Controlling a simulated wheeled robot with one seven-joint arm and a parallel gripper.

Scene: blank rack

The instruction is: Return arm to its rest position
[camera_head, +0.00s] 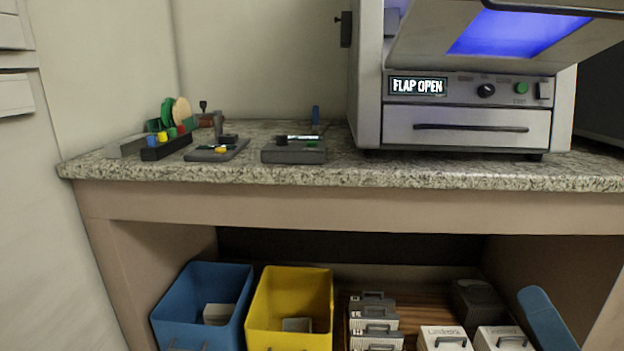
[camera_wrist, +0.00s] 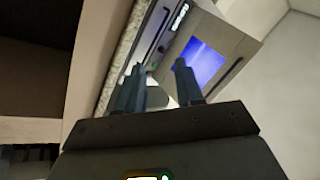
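My gripper (camera_wrist: 157,85) shows in the wrist view with its two dark fingers apart. I see nothing held between them. The wrist view is strongly tilted, and the machine with the blue-lit panel (camera_wrist: 200,62) lies beyond the fingertips. My gripper does not show in the head view, so its place over the counter cannot be told from there.
The grey machine (camera_head: 466,128) stands on the speckled counter (camera_head: 400,172); its display reads "FLAP OPEN". Small tools and a dark block rack (camera_head: 166,148) sit at the counter's left. Below are a blue bin (camera_head: 180,300), a yellow bin (camera_head: 262,315) and several grey cases (camera_head: 372,318).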

